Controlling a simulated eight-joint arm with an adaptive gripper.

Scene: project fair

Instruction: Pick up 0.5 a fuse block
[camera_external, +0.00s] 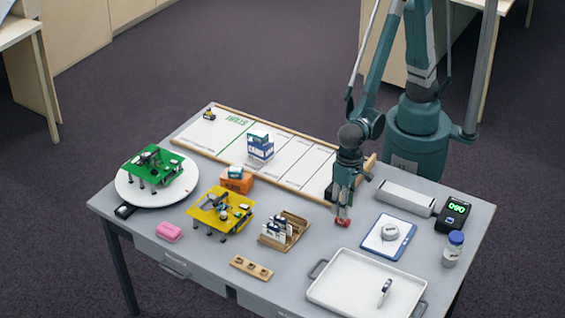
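My gripper (342,216) points straight down near the middle right of the table, just in front of the white board. No fuse block label is readable. Small white and dark blocks (274,228) stand in a wooden holder (297,222) left of my gripper.
Blue-and-white boxes (260,146) stand on the long board (228,134). An orange box (237,181), a yellow stand (205,216) and a green stand (170,179) on a round white plate (133,191) fill the left. A clipboard (376,247), bottle (453,249) and green-lit display (457,211) stand right.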

